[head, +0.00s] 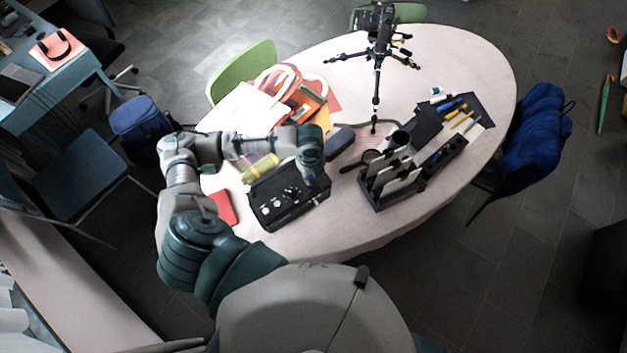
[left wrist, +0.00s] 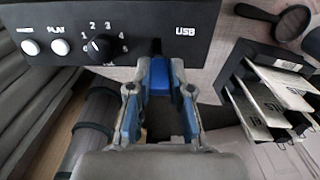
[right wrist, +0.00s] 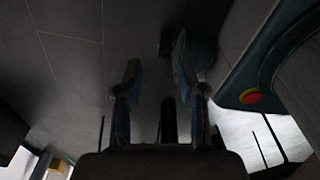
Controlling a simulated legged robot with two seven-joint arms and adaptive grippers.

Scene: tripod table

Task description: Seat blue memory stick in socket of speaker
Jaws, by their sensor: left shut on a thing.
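The speaker (head: 268,208) is a black box at the near left of the table. In the left wrist view its front panel (left wrist: 215,14) has two white buttons, a numbered knob and a "USB" label. My left gripper (left wrist: 160,72) is shut on the blue memory stick (left wrist: 160,80), in front of the panel just left of and below that label. The stick's far end meets a dark slot in the panel; I cannot tell how deep it is. In the head view my left gripper (head: 314,172) hides the stick. My right gripper (right wrist: 157,75) is open and empty over the floor.
A black organizer (head: 400,197) with upright cards stands right of the speaker, and a magnifier (head: 370,157) lies behind it. A tripod (head: 377,80) stands at the back. A red notebook (head: 222,207) lies left of the speaker.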

